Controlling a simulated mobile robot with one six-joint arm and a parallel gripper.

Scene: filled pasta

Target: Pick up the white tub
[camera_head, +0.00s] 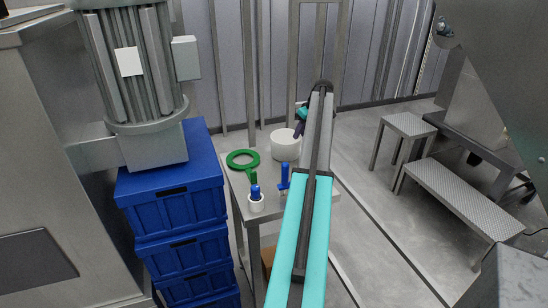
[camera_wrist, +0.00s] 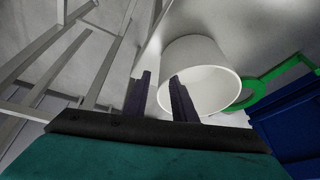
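The white tub (camera_head: 284,146) stands upright on the small grey table in the head view, close to the table's far edge. It also shows in the wrist view (camera_wrist: 195,55), with its open mouth toward the camera. My gripper (camera_head: 301,122) is at the tub's far right side in the head view, partly hidden by my arm. In the wrist view my gripper's two dark fingers (camera_wrist: 161,88) are apart. The tub's left wall lies between them in the picture; the right finger overlaps the mouth. I cannot tell whether either finger touches the tub.
A green ring (camera_head: 243,160), a white cup (camera_head: 256,203) with blue and green handles in it and a blue item (camera_head: 284,177) share the table (camera_head: 240,187). Stacked blue crates (camera_head: 172,207) stand left. A metal step bench (camera_head: 460,196) is right. Floor between is clear.

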